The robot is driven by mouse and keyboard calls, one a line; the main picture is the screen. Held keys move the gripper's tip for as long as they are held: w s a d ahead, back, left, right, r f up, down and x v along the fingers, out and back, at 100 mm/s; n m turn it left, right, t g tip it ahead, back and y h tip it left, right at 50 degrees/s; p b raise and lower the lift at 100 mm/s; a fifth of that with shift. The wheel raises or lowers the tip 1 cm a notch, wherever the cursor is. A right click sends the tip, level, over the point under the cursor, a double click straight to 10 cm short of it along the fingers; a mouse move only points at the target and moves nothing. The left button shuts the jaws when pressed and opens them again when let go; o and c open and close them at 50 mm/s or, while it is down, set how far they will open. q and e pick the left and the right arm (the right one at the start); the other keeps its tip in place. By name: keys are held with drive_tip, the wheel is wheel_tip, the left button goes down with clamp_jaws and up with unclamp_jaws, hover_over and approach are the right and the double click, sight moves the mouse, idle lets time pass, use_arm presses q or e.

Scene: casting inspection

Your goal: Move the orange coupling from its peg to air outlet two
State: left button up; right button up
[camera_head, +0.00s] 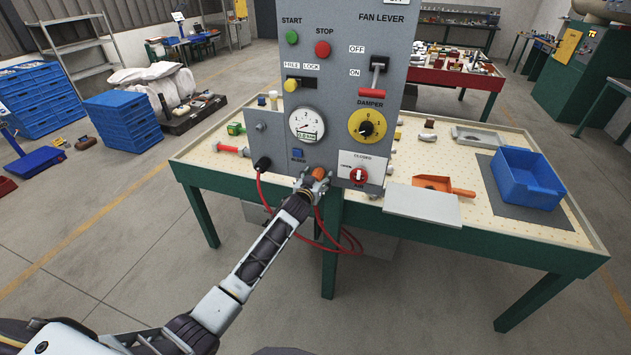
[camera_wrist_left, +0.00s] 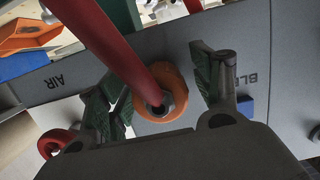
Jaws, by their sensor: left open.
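The orange coupling (camera_head: 318,172) is at the lower edge of the grey panel (camera_head: 335,90), with a red hose (camera_head: 322,226) hanging from it. In the left wrist view the coupling (camera_wrist_left: 172,82) is an orange ring around a metal end, and the hose (camera_wrist_left: 115,45) crosses in front of it. My left gripper (camera_head: 311,184) is open, its fingers on either side of the coupling with gaps showing. The peg is hidden behind the coupling. An "AIR" label (camera_wrist_left: 57,80) shows on the panel; I cannot make out outlet two. My right gripper is not in view.
A black hose fitting (camera_head: 262,163) sits at the panel's lower left. A blue bin (camera_head: 527,178) and orange scoop (camera_head: 441,185) lie on the table right.

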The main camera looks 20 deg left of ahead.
use_arm(q)
drive_tip(key=shift+s, duration=0.15)
drive_tip(key=v, duration=1.1)
drive_tip(key=shift+s, duration=0.3)
drive_tip(key=shift+r, duration=0.1)
idle(0.8)
